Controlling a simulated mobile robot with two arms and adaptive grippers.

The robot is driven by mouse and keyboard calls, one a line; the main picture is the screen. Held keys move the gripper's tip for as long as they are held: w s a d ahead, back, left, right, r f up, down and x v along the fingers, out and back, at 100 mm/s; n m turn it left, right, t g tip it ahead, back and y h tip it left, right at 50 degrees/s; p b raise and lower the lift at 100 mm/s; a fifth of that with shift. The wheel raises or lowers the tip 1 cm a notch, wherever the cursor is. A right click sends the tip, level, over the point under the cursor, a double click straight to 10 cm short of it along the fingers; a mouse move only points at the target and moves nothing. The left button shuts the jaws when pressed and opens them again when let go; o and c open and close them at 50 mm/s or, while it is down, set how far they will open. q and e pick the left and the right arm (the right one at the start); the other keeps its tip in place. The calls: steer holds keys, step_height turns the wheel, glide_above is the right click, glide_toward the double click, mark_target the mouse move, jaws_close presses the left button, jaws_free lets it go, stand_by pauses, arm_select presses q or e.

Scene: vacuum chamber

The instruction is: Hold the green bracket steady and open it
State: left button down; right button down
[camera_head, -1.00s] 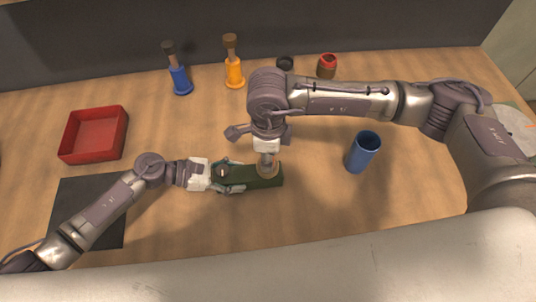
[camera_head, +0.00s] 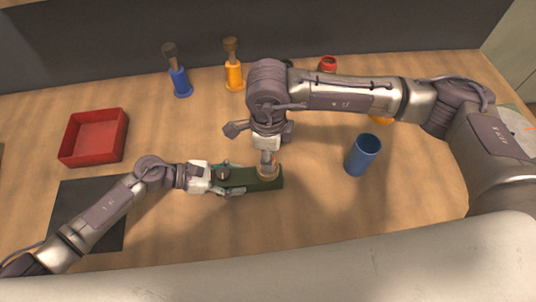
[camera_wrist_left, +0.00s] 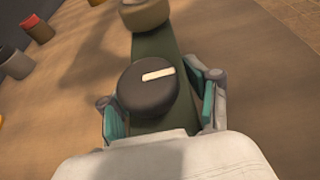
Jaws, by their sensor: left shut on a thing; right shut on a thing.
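The green bracket (camera_head: 252,183) lies on the wooden table, long side running left to right. It also shows in the left wrist view (camera_wrist_left: 152,48). My left gripper (camera_head: 229,179) is shut on its left end, with one finger along each side, as the left wrist view shows (camera_wrist_left: 160,105). A dark round knob (camera_wrist_left: 148,90) with a pale bar sits on the bracket between these fingers. A tan round piece (camera_wrist_left: 146,15) sits on the other end. My right gripper (camera_head: 267,160) points down and is shut on this tan piece; its fingertips are hard to make out.
A red tray (camera_head: 95,137) and a dark mat (camera_head: 75,200) lie to the left. A blue cup (camera_head: 363,155) stands to the right. The front of the table is fairly clear.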

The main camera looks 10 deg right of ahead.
stand_by(0.3)
steer(key=shift+r, duration=2.05)
arm_select(q)
steer(key=shift+c, duration=0.9)
jaws_free()
